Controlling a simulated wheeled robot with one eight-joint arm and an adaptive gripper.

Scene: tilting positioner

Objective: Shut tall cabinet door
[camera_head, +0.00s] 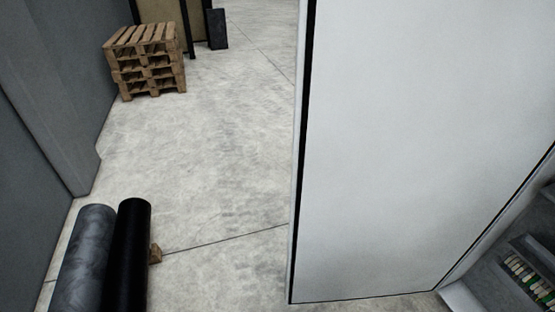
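A large pale white door panel (415,150), taken to be the tall cabinet door, stands upright and fills much of the right half of the head view. A dark line runs just inside its free left edge, and its bottom edge shows near the floor. The cabinet (535,240) is partly visible at the lower right, with shelves and small items inside, so the door stands open. The door's top and handle are out of view. My gripper is not in view.
A stack of wooden pallets (148,68) stands at the back left by the grey wall (55,90). The concrete floor (205,160) between these and the door is clear.

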